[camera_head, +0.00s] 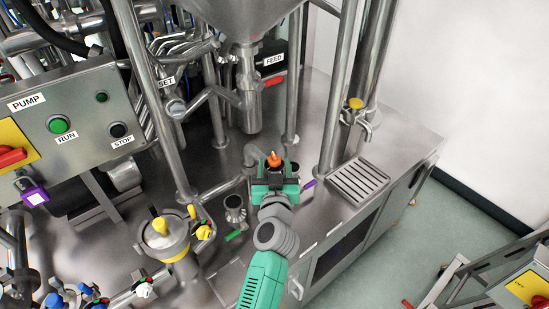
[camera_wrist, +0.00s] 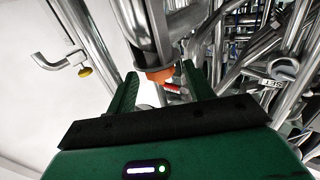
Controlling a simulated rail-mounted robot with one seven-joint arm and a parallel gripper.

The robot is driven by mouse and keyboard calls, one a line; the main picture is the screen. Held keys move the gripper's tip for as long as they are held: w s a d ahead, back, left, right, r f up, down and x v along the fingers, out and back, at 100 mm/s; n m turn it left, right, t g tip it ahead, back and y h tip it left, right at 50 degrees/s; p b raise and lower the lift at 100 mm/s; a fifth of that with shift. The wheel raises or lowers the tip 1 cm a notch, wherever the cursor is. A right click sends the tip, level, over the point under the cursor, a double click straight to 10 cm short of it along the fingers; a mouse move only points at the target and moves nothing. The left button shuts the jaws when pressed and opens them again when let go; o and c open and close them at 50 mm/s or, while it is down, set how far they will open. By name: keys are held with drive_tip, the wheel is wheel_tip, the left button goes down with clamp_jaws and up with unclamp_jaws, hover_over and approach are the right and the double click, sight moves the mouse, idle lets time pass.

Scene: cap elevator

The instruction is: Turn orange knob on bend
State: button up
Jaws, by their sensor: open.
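The orange knob (camera_head: 274,159) sits on a metal pipe bend, just beyond my gripper in the head view. In the wrist view the orange knob (camera_wrist: 159,76) hangs at the lower end of a thick steel pipe (camera_wrist: 140,30). My gripper (camera_wrist: 160,70) is open there, with one green finger on each side of the knob in the picture. A gap shows between the knob and the left finger; the right finger looks close to it, and I cannot tell if it touches. In the head view my gripper (camera_head: 275,172) largely hides the bend.
A tap with a yellow top (camera_head: 356,104) stands over a drain grate (camera_head: 358,180) at right. The yellow-banded pot (camera_head: 164,238) and valves are at left. A red handle (camera_wrist: 173,88) shows behind the knob.

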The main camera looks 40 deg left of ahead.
drive_tip(key=v, duration=0.5)
idle(0.4)
